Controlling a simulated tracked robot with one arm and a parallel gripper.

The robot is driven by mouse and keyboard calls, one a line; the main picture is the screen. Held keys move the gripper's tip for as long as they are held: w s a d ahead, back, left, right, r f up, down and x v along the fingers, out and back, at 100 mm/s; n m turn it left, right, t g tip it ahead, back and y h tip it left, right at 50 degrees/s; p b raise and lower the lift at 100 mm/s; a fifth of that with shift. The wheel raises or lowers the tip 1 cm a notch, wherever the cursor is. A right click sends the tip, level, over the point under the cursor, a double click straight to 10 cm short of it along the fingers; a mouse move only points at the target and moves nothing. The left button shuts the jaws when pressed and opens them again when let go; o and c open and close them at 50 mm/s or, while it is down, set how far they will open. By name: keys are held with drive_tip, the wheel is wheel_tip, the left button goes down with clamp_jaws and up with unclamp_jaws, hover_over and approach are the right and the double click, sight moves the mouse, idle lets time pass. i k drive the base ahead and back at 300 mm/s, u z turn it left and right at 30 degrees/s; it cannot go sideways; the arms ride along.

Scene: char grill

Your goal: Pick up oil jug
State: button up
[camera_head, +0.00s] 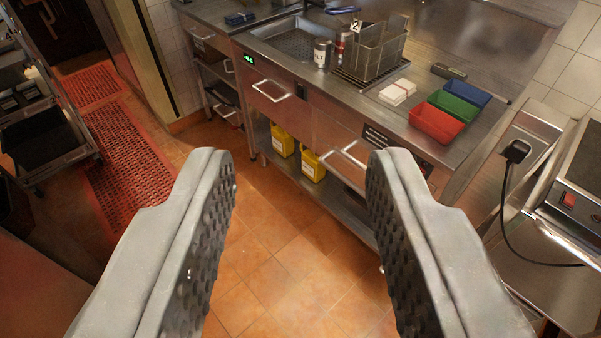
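Two yellow jugs stand side by side on the lower shelf under the steel counter, a left one (282,141) and a right one (313,165). Both have pale labels, and their tops are partly hidden under the counter front. I cannot read the labels to tell which holds oil. My gripper (296,160) is open and empty, its two grey fingers wide apart in the foreground. The jugs show between the fingertips but lie well beyond them, with no contact.
The steel counter (300,70) carries a wire fry basket (376,50), cans, and red (436,122), green and blue trays. Drawer handles (343,158) jut out above the shelf. A rack cart (45,135) and red mat (125,160) lie left. The tiled floor ahead is clear.

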sight(311, 167)
drive_tip(key=z, duration=0.25)
drive_tip(key=i, duration=0.65)
drive_tip(key=u, duration=1.1)
drive_tip(key=i, duration=2.5)
drive_tip(key=z, duration=0.9)
